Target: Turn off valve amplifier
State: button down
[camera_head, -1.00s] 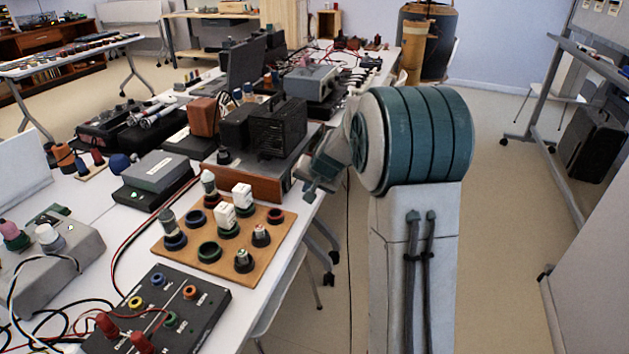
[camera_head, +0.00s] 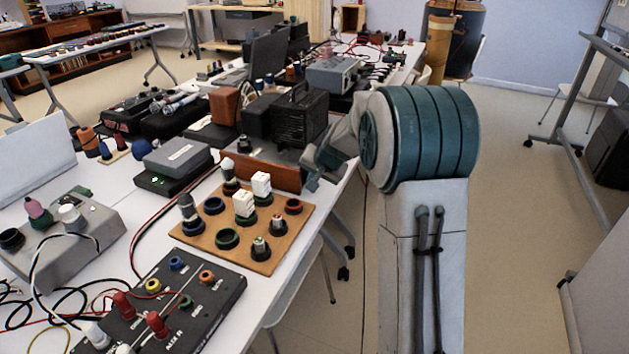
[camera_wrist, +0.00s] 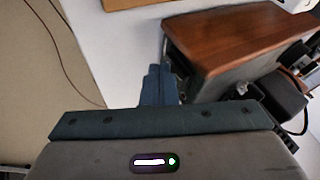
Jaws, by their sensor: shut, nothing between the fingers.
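The valve amplifier appears to be the low box with a wooden front panel (camera_head: 268,172) and dark metal blocks and a black cage (camera_head: 299,118) on top, standing on the white table. In the wrist view its reddish-brown wooden panel (camera_wrist: 235,32) lies right of and beyond my fingers. My gripper (camera_wrist: 160,74) is shut and empty, its fingertips together near the panel's left end, with a gap seeming to remain. In the head view my gripper (camera_head: 311,181) is beside the amplifier's right end, partly hidden by my arm. I cannot make out a power switch.
A wooden board (camera_head: 277,238) with sockets and knobs lies in front of the amplifier. A black box (camera_head: 213,308) with red plugs and cables is nearer. A grey device (camera_head: 178,157) stands left. Open floor (camera_head: 510,220) lies right of the table.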

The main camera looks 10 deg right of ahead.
jog(key=shift+r, duration=0.1)
dwell(0.3)
jog(key=shift+r+p, duration=0.7)
jog(key=shift+f, duration=0.1)
jog(key=shift+s+d+b, duration=0.1)
jog(key=shift+d+b, duration=0.1)
jog(key=shift+b, duration=0.15)
jog(key=shift+s+d+b, duration=0.45)
jog(key=shift+d, duration=0.2)
jog(key=shift+s+d+b, duration=0.4)
jog(key=shift+d, duration=0.2)
jog(key=p+v, duration=0.2)
jog(key=v, duration=0.8)
jog(key=shift+s+r, duration=0.15)
jog(key=shift+r, duration=0.25)
